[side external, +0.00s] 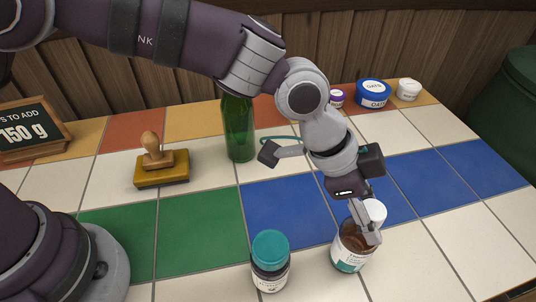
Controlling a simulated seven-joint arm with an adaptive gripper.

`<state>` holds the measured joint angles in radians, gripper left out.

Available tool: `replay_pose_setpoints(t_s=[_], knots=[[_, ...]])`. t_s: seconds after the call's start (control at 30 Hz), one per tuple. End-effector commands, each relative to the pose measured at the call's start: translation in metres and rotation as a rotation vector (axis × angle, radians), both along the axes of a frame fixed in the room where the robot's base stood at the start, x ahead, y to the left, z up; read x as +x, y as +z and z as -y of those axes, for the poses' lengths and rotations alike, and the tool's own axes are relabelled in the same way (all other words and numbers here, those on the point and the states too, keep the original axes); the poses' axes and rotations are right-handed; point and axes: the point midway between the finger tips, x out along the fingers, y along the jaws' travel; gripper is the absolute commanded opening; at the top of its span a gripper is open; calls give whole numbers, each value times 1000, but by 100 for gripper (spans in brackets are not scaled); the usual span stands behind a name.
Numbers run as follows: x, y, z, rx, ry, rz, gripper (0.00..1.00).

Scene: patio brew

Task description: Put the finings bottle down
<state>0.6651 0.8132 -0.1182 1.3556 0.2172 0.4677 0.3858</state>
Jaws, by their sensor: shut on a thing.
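A brown bottle (345,246) with a white cap (376,211) and a white and teal label is at the front, right of centre. It looks close to upright. I take it as the finings bottle, but its label is too small to read. My gripper (368,232) points down and is shut on this bottle near its cap and shoulder. One finger covers part of the bottle's right side. I cannot tell whether the bottle's base touches the tiles or is slightly above them.
A dark jar with a teal lid (270,247) stands just left of the bottle. A green glass bottle (238,130) and a wooden-handled stamp (155,160) are farther back. Tubs (372,94) line the back edge. A chalkboard sign (28,130) stands left. White tiles (450,235) at right are clear.

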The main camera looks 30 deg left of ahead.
Motion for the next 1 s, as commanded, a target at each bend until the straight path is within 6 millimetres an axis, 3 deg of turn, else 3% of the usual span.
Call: replay_pose_setpoints(t_s=[0.23, 0.27, 0.43, 0.77, 1.0], knots=[[0, -2, 0, -1, 1, 0, 0], [0, -2, 0, 0, 1, -1, 35], [0, -2, 0, 0, 1, -1, 57], [0, 1, 0, -1, 1, 1, 59], [-5, 38, -22, -4, 4, 5, 59]])
